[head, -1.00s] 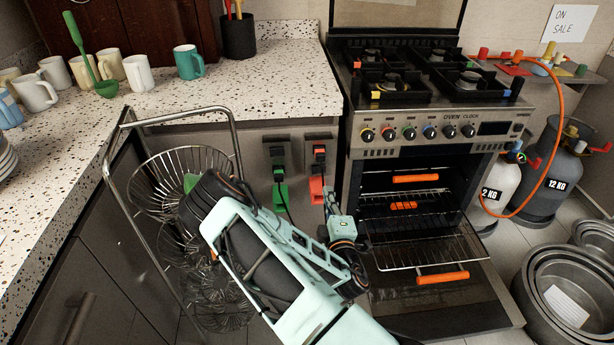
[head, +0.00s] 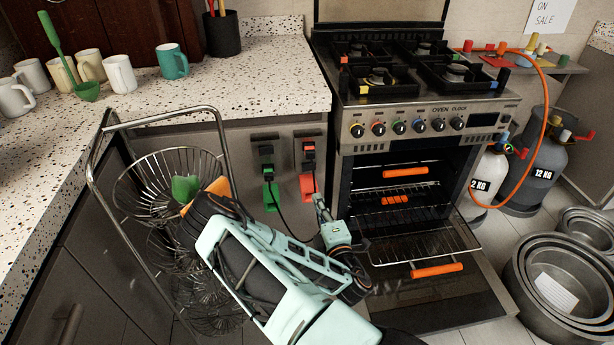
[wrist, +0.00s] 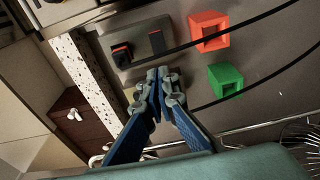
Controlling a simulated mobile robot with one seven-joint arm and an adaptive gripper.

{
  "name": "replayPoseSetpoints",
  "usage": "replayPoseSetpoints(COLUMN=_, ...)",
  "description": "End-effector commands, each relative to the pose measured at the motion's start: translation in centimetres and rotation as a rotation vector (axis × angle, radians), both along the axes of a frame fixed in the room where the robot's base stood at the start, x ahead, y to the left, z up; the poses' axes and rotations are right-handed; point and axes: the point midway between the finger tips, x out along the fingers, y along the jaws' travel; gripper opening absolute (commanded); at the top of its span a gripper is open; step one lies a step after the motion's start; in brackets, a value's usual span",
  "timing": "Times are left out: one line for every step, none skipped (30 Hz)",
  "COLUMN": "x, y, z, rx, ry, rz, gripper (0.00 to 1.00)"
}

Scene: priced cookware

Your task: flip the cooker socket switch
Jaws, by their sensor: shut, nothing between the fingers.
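Two wall sockets sit on the panel under the counter in the head view. The left one (head: 266,149) has a green box below it, and the right one (head: 308,148) has a red box. My gripper (head: 319,200) is beside the red box, below the right socket. In the wrist view a metal socket plate (wrist: 137,40) carries a black plug-like block with a red stripe (wrist: 122,55) and a dark rocker switch (wrist: 157,41). My gripper (wrist: 160,78) is shut and empty, its tips close to the plate's lower edge. I cannot tell if they touch it.
The red box (wrist: 209,31) and green box (wrist: 226,79) are near the fingers, with black cables crossing. A wire basket rack (head: 165,185) stands left of my arm. The cooker (head: 415,130), its oven door open, is on the right.

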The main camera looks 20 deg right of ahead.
Motion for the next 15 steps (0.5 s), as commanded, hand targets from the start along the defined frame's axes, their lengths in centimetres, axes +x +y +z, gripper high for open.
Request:
replayPoseSetpoints(x=1.1, y=0.0, z=0.0, rx=0.002, ry=-0.004, rz=0.004, gripper=0.00)
replayPoseSetpoints(x=1.7, y=0.0, z=0.0, rx=0.002, ry=-0.004, rz=0.003, gripper=0.00)
replayPoseSetpoints(x=2.6, y=-0.1, z=0.0, rx=0.002, ry=-0.005, rz=0.003, gripper=0.00)
replayPoseSetpoints(x=3.2, y=-0.1, z=0.1, rx=0.001, ry=-0.006, rz=0.004, gripper=0.00)
replayPoseSetpoints(x=3.9, y=-0.2, z=0.0, rx=0.001, ry=-0.005, rz=0.004, gripper=0.00)
replayPoseSetpoints(x=4.8, y=-0.3, z=-0.1, rx=0.001, ry=-0.004, rz=0.003, gripper=0.00)
replayPoseSetpoints(x=5.4, y=-0.3, z=0.0, rx=0.001, ry=-0.005, rz=0.004, gripper=0.00)
replayPoseSetpoints(x=6.1, y=-0.4, z=0.0, rx=0.000, ry=-0.004, rz=0.003, gripper=0.00)
replayPoseSetpoints(x=6.9, y=-0.4, z=-0.1, rx=0.001, ry=-0.004, rz=0.003, gripper=0.00)
replayPoseSetpoints(x=7.5, y=-0.5, z=0.0, rx=0.002, ry=-0.004, rz=0.004, gripper=0.00)
replayPoseSetpoints(x=8.0, y=-0.5, z=0.0, rx=0.001, ry=-0.004, rz=0.003, gripper=0.00)
replayPoseSetpoints(x=8.7, y=-0.6, z=0.0, rx=0.001, ry=-0.004, rz=0.003, gripper=0.00)
replayPoseSetpoints(x=9.2, y=-0.6, z=-0.1, rx=0.001, ry=-0.003, rz=0.002, gripper=0.00)
replayPoseSetpoints(x=9.6, y=-0.7, z=-0.1, rx=0.000, ry=-0.003, rz=0.003, gripper=0.00)
replayPoseSetpoints(x=10.2, y=-0.7, z=-0.1, rx=0.000, ry=-0.002, rz=0.003, gripper=0.00)
